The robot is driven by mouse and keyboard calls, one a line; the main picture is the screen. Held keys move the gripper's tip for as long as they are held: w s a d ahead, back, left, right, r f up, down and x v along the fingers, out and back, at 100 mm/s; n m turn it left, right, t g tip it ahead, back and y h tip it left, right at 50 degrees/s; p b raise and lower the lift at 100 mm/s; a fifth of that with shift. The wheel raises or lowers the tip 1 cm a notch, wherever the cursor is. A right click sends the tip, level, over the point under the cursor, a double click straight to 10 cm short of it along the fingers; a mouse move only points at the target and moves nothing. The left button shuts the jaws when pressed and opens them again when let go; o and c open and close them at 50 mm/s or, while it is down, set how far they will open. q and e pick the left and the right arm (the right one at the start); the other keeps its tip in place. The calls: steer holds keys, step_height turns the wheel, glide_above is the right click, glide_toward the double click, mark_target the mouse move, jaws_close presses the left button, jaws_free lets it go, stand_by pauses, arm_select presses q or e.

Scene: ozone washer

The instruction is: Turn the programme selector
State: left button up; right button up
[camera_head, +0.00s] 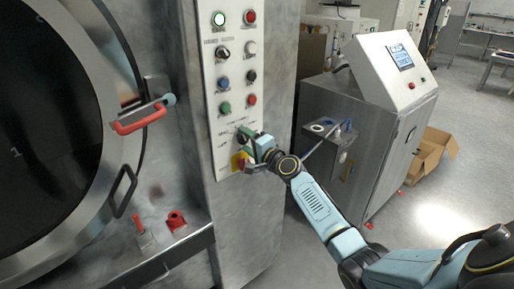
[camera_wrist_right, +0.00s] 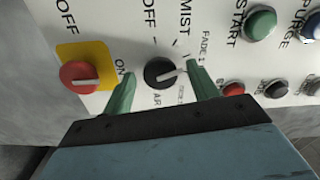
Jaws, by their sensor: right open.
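The programme selector (camera_wrist_right: 158,74) is a black round knob with a pale pointer, on the white control panel (camera_head: 227,60). In the right wrist view, labels around it include OFF, MIST and AIR. My right gripper (camera_wrist_right: 160,70) is open, with one green finger on each side of the knob. I cannot tell whether the fingers touch it. In the head view my right gripper (camera_head: 249,145) is at the lower part of the panel and partly hides the selector there. My left gripper is not in view.
A red switch on a yellow plate (camera_wrist_right: 85,60) is close left of the selector. Several buttons, including a green one (camera_wrist_right: 260,22), are to its right. The round washer door (camera_head: 50,130) with a red handle (camera_head: 140,119) is left; a steel console (camera_head: 360,130) stands right.

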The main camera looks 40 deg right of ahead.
steer(key=s+d, duration=0.1)
steer(key=s, duration=1.2)
